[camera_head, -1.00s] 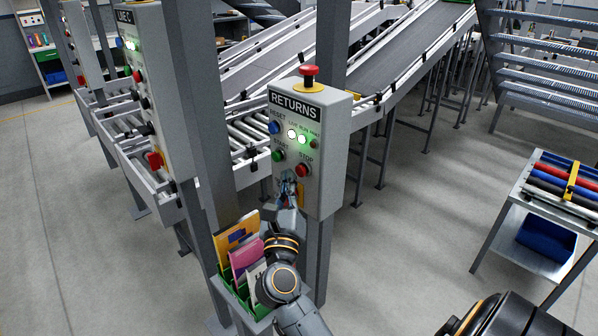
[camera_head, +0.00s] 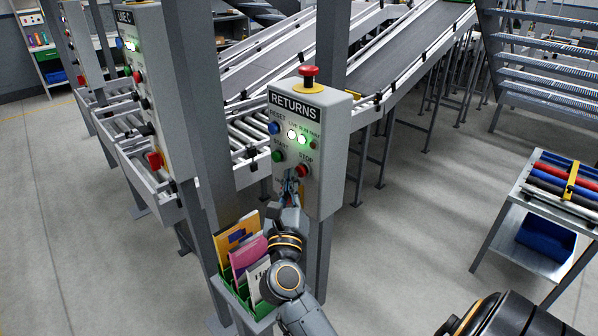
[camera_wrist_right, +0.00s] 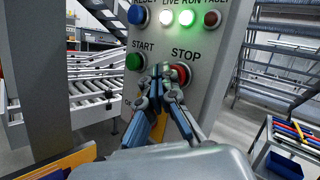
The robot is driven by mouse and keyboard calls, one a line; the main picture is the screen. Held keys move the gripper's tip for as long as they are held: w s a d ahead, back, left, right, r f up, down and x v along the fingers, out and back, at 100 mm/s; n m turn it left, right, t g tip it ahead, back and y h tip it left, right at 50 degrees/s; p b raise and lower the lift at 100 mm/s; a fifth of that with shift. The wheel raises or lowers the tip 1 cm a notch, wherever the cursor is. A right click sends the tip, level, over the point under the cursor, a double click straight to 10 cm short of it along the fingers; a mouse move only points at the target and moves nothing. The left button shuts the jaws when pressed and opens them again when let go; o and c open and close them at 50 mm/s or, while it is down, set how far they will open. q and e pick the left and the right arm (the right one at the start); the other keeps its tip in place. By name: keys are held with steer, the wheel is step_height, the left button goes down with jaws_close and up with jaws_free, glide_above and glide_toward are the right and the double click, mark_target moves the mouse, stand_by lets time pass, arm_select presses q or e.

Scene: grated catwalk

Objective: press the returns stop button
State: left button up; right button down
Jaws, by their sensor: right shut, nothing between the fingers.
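The grey RETURNS panel (camera_head: 335,150) stands on a post in the middle of the head view. Its red STOP button (camera_head: 302,171) is at the lower right of its face, under the STOP label; it also shows in the right wrist view (camera_wrist_right: 183,75). My right gripper (camera_head: 291,176) is shut and empty, its fingertips just left of the STOP button. In the right wrist view the fingertips (camera_wrist_right: 160,72) overlap the button's left edge; I cannot tell whether they touch it. My left gripper is not in view.
A green START button (camera_head: 277,155), a blue RESET button (camera_head: 274,128) and lit lamps share the panel. A red mushroom button (camera_head: 309,76) sits on top. Below is a green holder with folders (camera_head: 240,240). A cart (camera_head: 530,250) stands at right.

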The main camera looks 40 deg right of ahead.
steer(key=shift+d, duration=0.85)
stand_by(0.7)
steer(key=shift+a, duration=1.25)
steer(key=shift+a, duration=0.1)
steer(key=a, duration=0.2)
steer(key=a+b, duration=0.1)
steer(key=a, duration=0.1)
steer(key=shift+s+a, duration=0.2)
steer(key=shift+a, duration=0.2)
stand_by(0.5)
